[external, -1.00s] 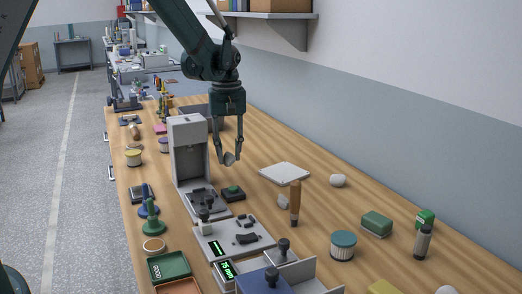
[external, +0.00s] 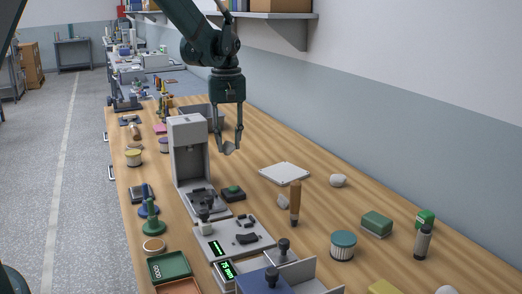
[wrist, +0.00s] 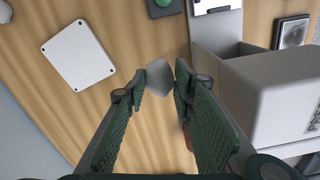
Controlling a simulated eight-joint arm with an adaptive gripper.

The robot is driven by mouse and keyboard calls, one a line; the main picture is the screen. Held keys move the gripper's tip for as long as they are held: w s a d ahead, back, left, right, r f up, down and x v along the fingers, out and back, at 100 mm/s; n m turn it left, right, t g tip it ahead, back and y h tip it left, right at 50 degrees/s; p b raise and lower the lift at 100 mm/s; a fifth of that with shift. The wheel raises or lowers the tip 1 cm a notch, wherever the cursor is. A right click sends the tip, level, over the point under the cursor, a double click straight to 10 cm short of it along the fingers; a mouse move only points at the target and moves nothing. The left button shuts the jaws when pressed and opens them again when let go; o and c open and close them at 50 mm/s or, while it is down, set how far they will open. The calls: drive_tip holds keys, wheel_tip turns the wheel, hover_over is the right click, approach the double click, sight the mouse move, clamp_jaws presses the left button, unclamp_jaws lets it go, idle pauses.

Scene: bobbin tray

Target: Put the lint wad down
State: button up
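The lint wad (external: 230,148) is a small grey lump between the fingertips of my gripper (external: 228,149). My gripper is shut on it and holds it above the wooden bench, behind and right of the grey upright stand. In the wrist view the wad (wrist: 160,78) sits between the two green padded fingers (wrist: 161,84), with bench wood beyond it. The far side of the wad is hidden.
The grey stand (external: 188,150) rises close to the left of my gripper. A white square plate (external: 284,173) lies to the right, with a pale lump (external: 338,180) beyond it. A wooden-handled tool (external: 295,203) stands nearer. Bench around the plate is mostly clear.

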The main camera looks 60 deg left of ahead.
drive_tip(key=w+d+n, duration=0.1)
drive_tip(key=w+d, duration=0.1)
drive_tip(key=w, duration=0.7)
drive_tip(key=w+d+r+n+b, duration=0.1)
drive_tip(key=w+d, duration=0.1)
drive_tip(key=w, duration=0.7)
drive_tip(key=shift+r+n, duration=0.25)
drive_tip(key=shift+n, duration=0.05)
hover_over(284, 171)
drive_tip(key=shift+f, duration=3.15)
drive_tip(key=shift+f, duration=0.1)
drive_tip(key=shift+s+d+f, duration=0.1)
drive_tip(key=shift+f, duration=1.7)
drive_tip(key=shift+f, duration=0.15)
